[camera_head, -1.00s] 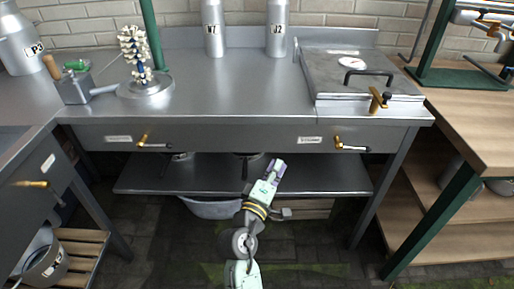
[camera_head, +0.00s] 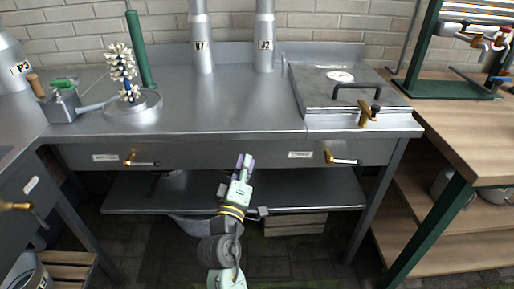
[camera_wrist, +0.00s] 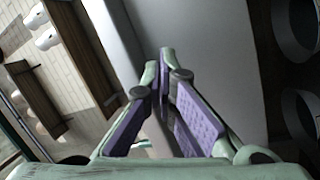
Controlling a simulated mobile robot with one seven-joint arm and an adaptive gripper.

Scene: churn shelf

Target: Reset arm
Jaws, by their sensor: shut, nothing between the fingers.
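A plain grey surface lies behind the fingers there.
Two drawers with brass handles (camera_head: 142,161) (camera_head: 342,159) face me. A lower shelf (camera_head: 300,194) runs underneath. A wooden table (camera_head: 465,120) is at right.

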